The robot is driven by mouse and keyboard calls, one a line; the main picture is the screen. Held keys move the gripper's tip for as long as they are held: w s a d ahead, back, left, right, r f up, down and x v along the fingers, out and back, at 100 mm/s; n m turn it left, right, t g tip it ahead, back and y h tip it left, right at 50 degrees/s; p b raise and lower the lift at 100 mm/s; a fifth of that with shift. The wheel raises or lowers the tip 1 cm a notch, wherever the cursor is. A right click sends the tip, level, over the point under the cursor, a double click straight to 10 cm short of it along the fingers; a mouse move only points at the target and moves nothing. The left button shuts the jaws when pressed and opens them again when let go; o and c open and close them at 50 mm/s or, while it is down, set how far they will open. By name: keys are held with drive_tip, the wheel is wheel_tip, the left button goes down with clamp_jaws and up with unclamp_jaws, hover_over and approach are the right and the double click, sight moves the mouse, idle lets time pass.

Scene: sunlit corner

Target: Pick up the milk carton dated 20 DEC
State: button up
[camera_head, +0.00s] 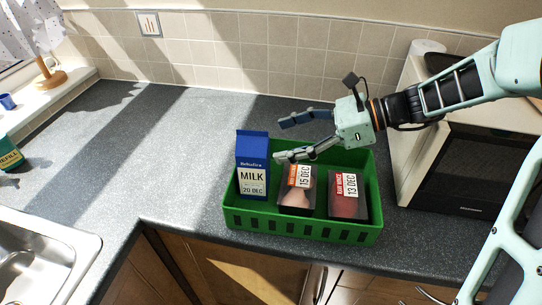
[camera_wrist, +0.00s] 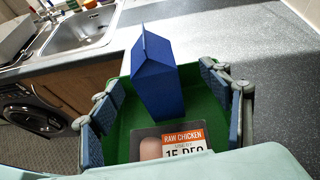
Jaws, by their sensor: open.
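The blue milk carton (camera_head: 252,165) stands upright at the left end of a green crate (camera_head: 303,230). Its white label reads MILK and 20 DEC in the head view. In the wrist view the carton (camera_wrist: 157,80) shows its plain blue side and gabled top, between and beyond the finger pairs. My gripper (camera_head: 291,138) is open and empty, above the crate's back edge and to the right of the carton. In the wrist view my gripper (camera_wrist: 165,108) has its fingers spread wide, apart from the carton.
A raw chicken pack (camera_head: 297,190) dated 15 DEC lies right of the carton, and a raw mince pack (camera_head: 347,195) dated 13 DEC beyond it. A dark-fronted microwave (camera_head: 455,170) stands at the right. The counter left of the crate is clear up to the sink (camera_head: 45,255).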

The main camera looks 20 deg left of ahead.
sight(253, 147)
drive_tip(key=shift+s+a, duration=0.25)
drive_tip(key=shift+s, duration=0.05)
drive_tip(key=shift+g, duration=0.3)
drive_tip(key=x, duration=0.6)
drive_tip(key=shift+s+a+r, duration=0.1)
drive_tip(key=shift+s+a, duration=0.1)
drive_tip(key=shift+s, duration=0.15)
drive_tip(key=shift+a+f, duration=0.2)
drive_tip(key=shift+a, duration=0.25)
drive_tip(key=shift+r, duration=0.1)
clamp_jaws()
